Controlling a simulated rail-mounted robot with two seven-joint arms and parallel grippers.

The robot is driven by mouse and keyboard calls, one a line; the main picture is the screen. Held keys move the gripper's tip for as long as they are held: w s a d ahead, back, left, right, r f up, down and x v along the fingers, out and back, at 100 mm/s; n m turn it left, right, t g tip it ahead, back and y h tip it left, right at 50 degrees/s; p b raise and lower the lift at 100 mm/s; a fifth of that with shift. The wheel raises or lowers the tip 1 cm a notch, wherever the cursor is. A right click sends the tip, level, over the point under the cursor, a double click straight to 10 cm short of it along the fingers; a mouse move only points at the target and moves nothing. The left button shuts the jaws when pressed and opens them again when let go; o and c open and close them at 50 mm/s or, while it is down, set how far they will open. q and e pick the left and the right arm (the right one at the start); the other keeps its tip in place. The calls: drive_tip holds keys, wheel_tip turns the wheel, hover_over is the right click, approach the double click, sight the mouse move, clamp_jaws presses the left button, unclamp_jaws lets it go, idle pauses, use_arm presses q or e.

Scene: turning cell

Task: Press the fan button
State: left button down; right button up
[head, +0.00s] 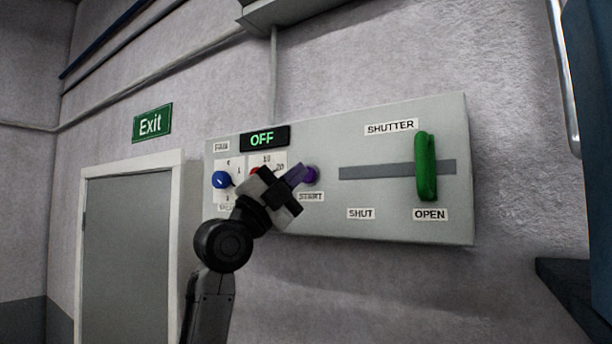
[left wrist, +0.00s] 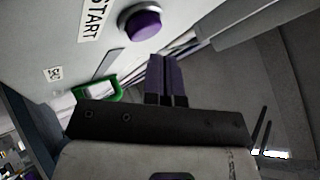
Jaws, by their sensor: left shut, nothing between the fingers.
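A grey control panel (head: 330,215) on the wall carries a round purple button (head: 312,175) above a START label. The button also shows in the left wrist view (left wrist: 142,24), in a metal ring. A small label (head: 221,146) at the panel's upper left is too blurred to read surely. A display (head: 265,138) reads OFF in green. My left gripper (head: 302,171) is shut and empty, its purple fingers just left of the button in the head view. In the left wrist view the fingertips (left wrist: 162,57) appear apart from the button. My right gripper is not in view.
A blue knob (head: 221,179) and a partly hidden red control (head: 256,171) sit left of my fingers. A green shutter handle (head: 426,167) stands at the OPEN end of its slot. A grey door (head: 125,255) and an Exit sign (head: 152,123) are at left.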

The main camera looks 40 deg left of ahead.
use_arm(q)
drive_tip(key=shift+w, duration=0.15)
idle(0.7)
drive_tip(key=shift+w+p, duration=0.3)
drive_tip(key=shift+p, duration=0.25)
drive_tip(key=shift+w+p, duration=0.5)
idle(0.5)
drive_tip(key=shift+s, duration=0.15)
drive_tip(key=shift+s+b, duration=0.45)
drive_tip(key=shift+s, duration=0.3)
